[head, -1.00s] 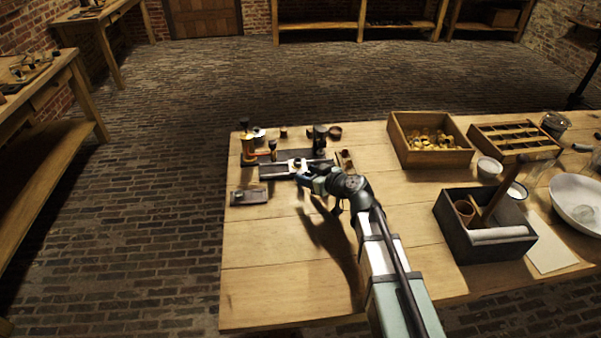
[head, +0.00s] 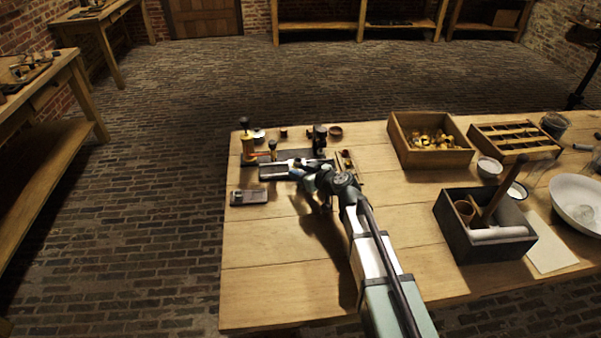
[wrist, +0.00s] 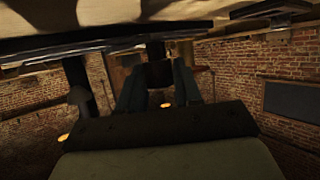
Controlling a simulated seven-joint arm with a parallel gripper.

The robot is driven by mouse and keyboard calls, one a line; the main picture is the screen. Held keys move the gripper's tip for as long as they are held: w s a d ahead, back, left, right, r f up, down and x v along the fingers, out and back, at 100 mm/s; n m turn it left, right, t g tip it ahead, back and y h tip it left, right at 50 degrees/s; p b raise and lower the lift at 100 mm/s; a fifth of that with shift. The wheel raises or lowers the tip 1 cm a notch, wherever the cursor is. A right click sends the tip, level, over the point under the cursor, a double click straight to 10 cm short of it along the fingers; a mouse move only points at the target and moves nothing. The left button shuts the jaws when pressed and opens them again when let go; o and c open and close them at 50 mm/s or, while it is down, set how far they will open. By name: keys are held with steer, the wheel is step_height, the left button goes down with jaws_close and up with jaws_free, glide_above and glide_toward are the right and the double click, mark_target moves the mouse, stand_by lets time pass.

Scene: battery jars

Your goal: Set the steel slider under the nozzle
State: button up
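A pale metal bar (head: 275,171), seemingly the steel slider, lies along the front of a dark flat fixture (head: 292,155) at the table's far left. Upright parts stand around it: a brass piece with a black knob (head: 247,147) on the left and a dark post (head: 319,138) on the right. I cannot tell which is the nozzle. My gripper (head: 297,174) is low at the bar's right end, which it partly hides. In the wrist view my gripper's fingers (wrist: 158,88) stand apart with a dark block between them; whether they grip it is unclear.
A small grey plate (head: 249,197) lies in front of the fixture. A wooden box of brass pieces (head: 455,153), a divided tray (head: 480,131) and a dark caddy (head: 460,250) stand to the right. The table's front left is clear.

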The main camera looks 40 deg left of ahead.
jaws_close()
steer(key=s+a, duration=0.6)
stand_by(0.4)
steer(key=shift+o, duration=1.2)
jaws_free()
steer(key=shift+a, duration=0.1)
steer(key=shift+o, duration=1.3)
steer(key=shift+d, duration=0.2)
